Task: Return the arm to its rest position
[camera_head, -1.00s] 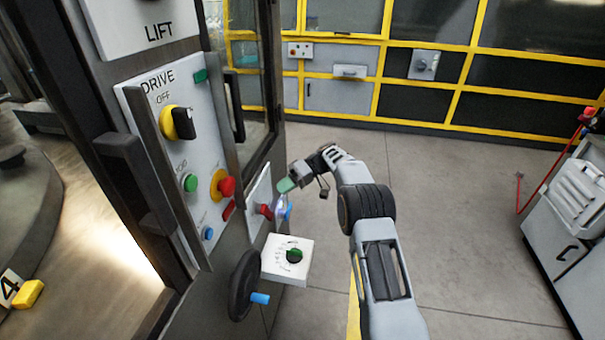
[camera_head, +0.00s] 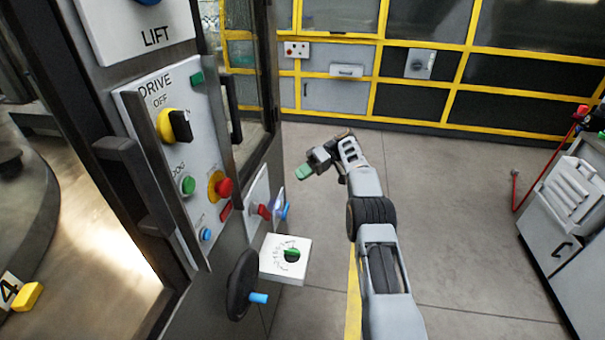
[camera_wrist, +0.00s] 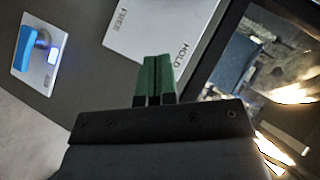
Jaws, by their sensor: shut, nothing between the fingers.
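My gripper (camera_head: 304,172) is at the end of my raised arm, in front of the machine's panel side and apart from it. Its green fingers (camera_wrist: 157,80) are together with nothing between them in the wrist view. In the head view, the small side panel with a red knob (camera_head: 263,211) and a blue lever (camera_head: 285,211) is to the left of and below the gripper. The wrist view shows a blue handle (camera_wrist: 40,52) on a white plate beside a lit spot, and a white panel (camera_wrist: 155,30) marked FREE and HOLD.
The DRIVE panel (camera_head: 150,125) with its knobs and bars is at left. A white dial box (camera_head: 298,246) and a black handwheel (camera_head: 241,285) stick out below. A grey cabinet (camera_head: 570,215) stands at right. The floor (camera_head: 450,200) between is clear.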

